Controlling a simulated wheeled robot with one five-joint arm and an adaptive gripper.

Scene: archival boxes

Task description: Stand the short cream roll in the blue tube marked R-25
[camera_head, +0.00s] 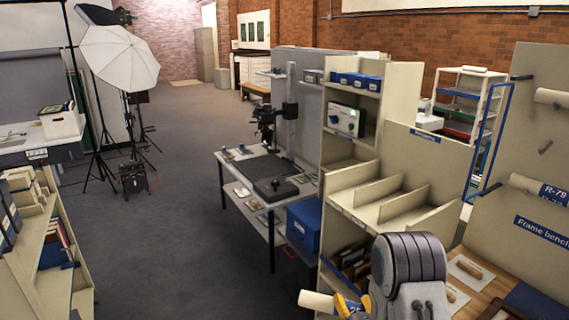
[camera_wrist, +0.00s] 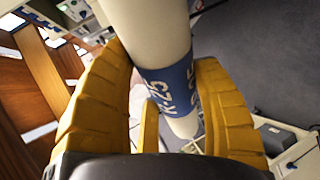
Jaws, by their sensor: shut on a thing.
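My gripper (camera_wrist: 160,60) has its two ribbed yellow fingers closed around a cream roll (camera_wrist: 155,30) with a blue band and white lettering. In the head view, one cream end of the roll (camera_head: 316,300) sticks out left of the yellow finger of my gripper (camera_head: 346,305), at the bottom edge; the rest is hidden by my arm. I make out no blue tube marked R-25 in either view.
A shelf unit with slanted dividers (camera_head: 385,195) stands close behind my arm. A copy-stand table (camera_head: 262,185) is left of it. Grey floor (camera_head: 180,200) is open at centre left.

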